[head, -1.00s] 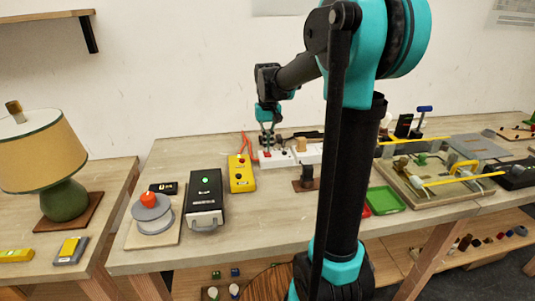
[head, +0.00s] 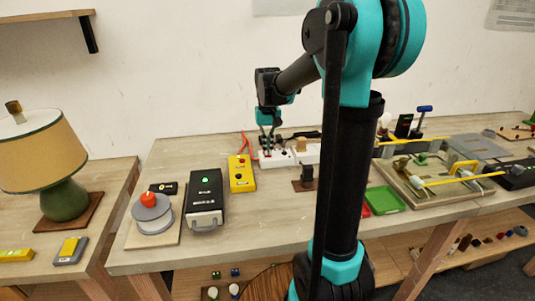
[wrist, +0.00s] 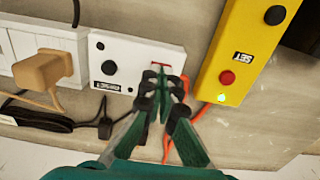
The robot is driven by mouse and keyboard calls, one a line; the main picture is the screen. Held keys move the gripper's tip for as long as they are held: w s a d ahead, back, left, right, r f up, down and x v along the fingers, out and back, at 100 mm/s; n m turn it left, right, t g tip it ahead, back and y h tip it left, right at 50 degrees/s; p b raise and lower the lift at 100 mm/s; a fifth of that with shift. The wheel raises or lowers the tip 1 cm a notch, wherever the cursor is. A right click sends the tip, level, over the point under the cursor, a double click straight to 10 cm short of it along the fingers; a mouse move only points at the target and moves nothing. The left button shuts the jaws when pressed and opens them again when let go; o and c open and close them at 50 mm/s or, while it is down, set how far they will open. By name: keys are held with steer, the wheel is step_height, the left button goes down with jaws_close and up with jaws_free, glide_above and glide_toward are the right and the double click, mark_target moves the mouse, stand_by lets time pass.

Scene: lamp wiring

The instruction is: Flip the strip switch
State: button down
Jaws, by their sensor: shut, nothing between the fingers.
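The white power strip (head: 280,161) lies on the table near the wall. In the wrist view its end section (wrist: 130,52) carries a black round knob (wrist: 110,67), a dark label and a red switch (wrist: 160,66). My gripper (wrist: 163,88) is shut and empty, with its fingertips at the switch, partly covering it. I cannot tell whether they touch it or which way the switch is set. In the head view my gripper (head: 267,148) points down over the strip's left end. A tan plug (wrist: 45,70) sits in the strip's outlet section.
A yellow box (head: 241,173) stands close by; in the wrist view its red button (wrist: 227,78) and lit green lamp (wrist: 221,98) show. Orange and black cables run behind the strip. A black box (head: 206,194) stands further left.

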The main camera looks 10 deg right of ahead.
steer(key=shift+f, duration=0.3)
steer(key=shift+r, duration=3.5)
